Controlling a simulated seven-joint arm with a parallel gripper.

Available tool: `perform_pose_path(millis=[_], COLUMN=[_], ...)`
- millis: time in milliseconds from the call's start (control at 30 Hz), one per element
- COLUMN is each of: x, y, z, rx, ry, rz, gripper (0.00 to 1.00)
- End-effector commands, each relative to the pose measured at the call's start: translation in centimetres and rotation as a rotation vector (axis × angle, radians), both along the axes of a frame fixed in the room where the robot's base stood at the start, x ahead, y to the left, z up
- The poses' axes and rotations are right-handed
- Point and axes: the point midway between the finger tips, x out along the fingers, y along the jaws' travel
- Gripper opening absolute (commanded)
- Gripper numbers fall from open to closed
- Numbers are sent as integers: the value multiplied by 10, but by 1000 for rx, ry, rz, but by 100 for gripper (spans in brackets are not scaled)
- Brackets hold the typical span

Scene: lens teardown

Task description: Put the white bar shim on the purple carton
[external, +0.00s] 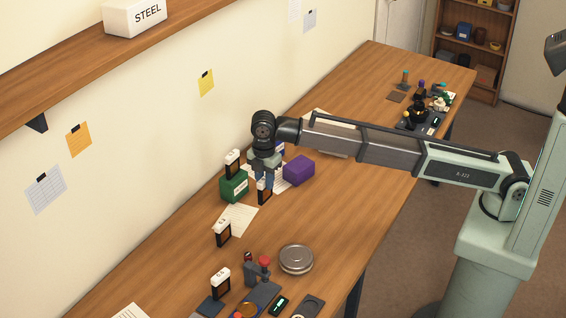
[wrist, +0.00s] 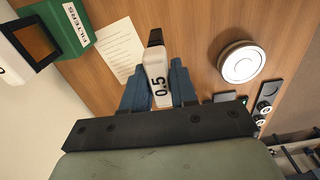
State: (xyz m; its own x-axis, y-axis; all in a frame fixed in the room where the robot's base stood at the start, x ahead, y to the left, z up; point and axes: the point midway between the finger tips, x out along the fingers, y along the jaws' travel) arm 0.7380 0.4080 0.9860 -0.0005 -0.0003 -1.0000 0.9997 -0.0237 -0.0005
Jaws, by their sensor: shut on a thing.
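The white bar shim (wrist: 161,88), marked 0.5, is between the blue fingers of my gripper (wrist: 160,84) in the wrist view. In the external view my gripper (external: 264,180) points down and is shut on this piece, whose dark frame (external: 264,194) hangs below the fingers. How far it is above the table is hard to tell. The purple carton (external: 299,170) stands on the table just right of my gripper, with its top bare. The purple carton does not show in the wrist view.
A green carton (external: 233,187) labelled FILTERS stands left of my gripper, with a similar white-topped frame (external: 232,163) on it. Two more such frames (external: 222,233) (external: 220,283) stand nearer the front. A round tin (external: 296,259) lies right of them. Bare table lies right of the purple carton.

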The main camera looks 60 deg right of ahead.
Motion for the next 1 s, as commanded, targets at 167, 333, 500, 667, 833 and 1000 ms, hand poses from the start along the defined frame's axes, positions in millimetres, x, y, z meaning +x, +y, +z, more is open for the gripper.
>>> perform_pose_path(millis=[167, 333, 500, 667, 833, 1000], x=[30, 50, 61, 61, 48, 30], y=[-56, -118, -177, -220, -256, -258], z=[11, 26, 41, 51, 62, 62], rx=[1, 0, 1, 0, 1, 0], ry=[-2, -1, -2, -1, -2, 0], rz=[-80, -161, -236, -283, -272, -142], gripper=[0, 0, 0, 0, 0, 0])
